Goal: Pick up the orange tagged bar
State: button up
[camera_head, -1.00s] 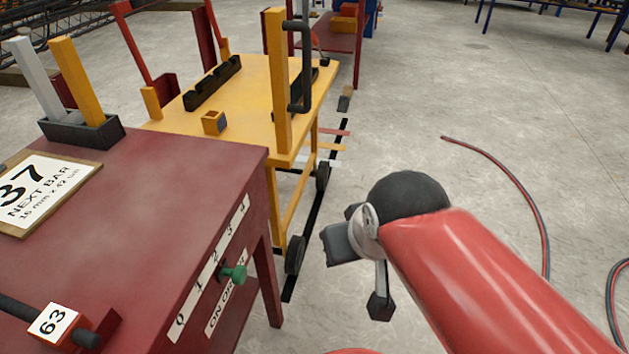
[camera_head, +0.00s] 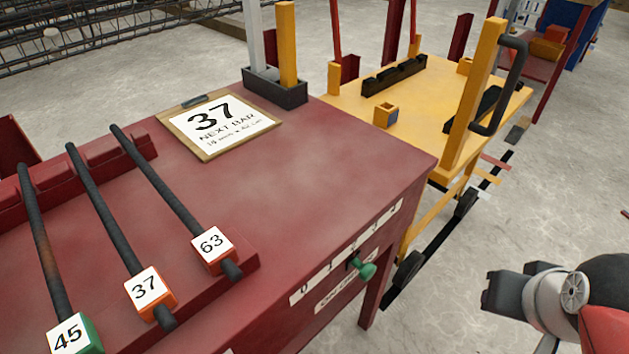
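The orange tagged bar is a dark bar (camera_head: 106,212) with an orange tag block (camera_head: 151,290) marked 37 near its front end. It lies on the red bench between a bar with a green tag (camera_head: 75,334) marked 45 and a bar with a red tag (camera_head: 213,250) marked 63. My gripper (camera_head: 512,290) appears as a grey, blocky end of my arm at the lower right, beyond the bench's right side and well apart from the bars. I cannot make out its fingers.
A clipboard (camera_head: 217,127) reading 37 NEXT BAR lies on the red bench (camera_head: 310,165), behind a green knob (camera_head: 363,268) on its side. A yellow cart (camera_head: 440,85) with upright posts stands beyond. Grey floor (camera_head: 560,190) is open at right.

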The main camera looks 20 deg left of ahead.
aim_at(151, 297)
jog(key=u, duration=1.25)
jog(key=k+j+u, duration=0.1)
jog(key=u, duration=0.35)
jog(key=k+j+u, duration=0.1)
jog(key=u, duration=0.4)
jog(key=i+j, duration=0.05)
jog(key=j, duration=0.05)
